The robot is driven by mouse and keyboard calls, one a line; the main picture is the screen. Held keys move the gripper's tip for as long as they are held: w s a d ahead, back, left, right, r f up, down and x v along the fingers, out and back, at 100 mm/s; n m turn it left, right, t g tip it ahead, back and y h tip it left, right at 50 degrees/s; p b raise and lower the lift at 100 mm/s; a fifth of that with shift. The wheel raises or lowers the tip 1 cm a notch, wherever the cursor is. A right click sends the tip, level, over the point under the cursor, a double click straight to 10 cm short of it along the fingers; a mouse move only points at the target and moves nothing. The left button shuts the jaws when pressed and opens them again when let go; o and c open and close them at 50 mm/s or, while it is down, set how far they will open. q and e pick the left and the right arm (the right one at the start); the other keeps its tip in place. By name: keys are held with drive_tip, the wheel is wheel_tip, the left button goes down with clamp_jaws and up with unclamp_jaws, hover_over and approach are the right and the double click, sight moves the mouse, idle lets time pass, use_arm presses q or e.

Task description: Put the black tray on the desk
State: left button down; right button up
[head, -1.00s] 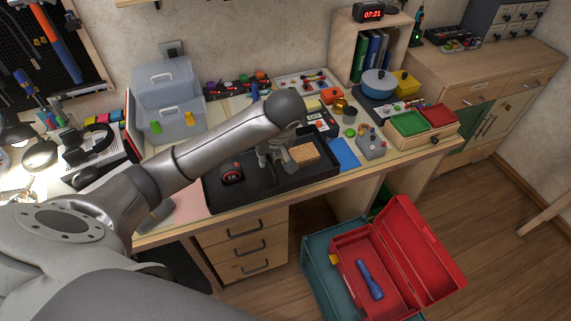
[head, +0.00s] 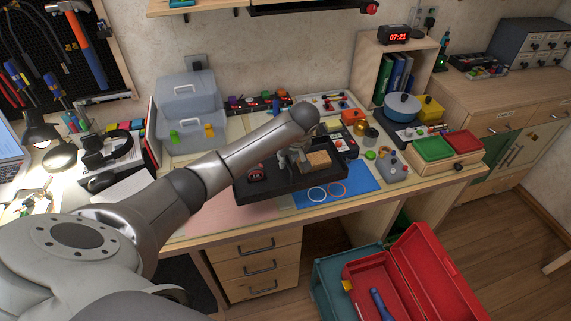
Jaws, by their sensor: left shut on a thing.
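The black tray (head: 265,197) is over the middle of the desk (head: 180,231), level, its right part above a blue mat (head: 352,187). Whether its underside touches the desk is hard to tell. In it are a small red and black object (head: 256,173) at the left and a tan block (head: 319,159) at the right. My left gripper (head: 295,163) reaches down over the tray's far side and is shut on the tray; the arm partly hides the fingers. My right gripper is out of view.
Lidded grey bins (head: 186,125) and an open lamp-lit area stand left. A blue pot (head: 402,106) and green and red trays (head: 434,147) stand right. An open red toolbox (head: 422,270) is below in front.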

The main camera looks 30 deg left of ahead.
sight(285, 169)
use_arm(q)
drive_tip(key=shift+w+a+f, duration=0.25)
drive_tip(key=shift+w+f, duration=0.1)
drive_tip(key=shift+f, duration=1.7)
drive_tip(key=shift+f, duration=0.1)
drive_tip(key=shift+f, duration=0.45)
drive_tip(key=c, duration=1.5)
unclamp_jaws()
drive_tip(key=shift+c, duration=0.2)
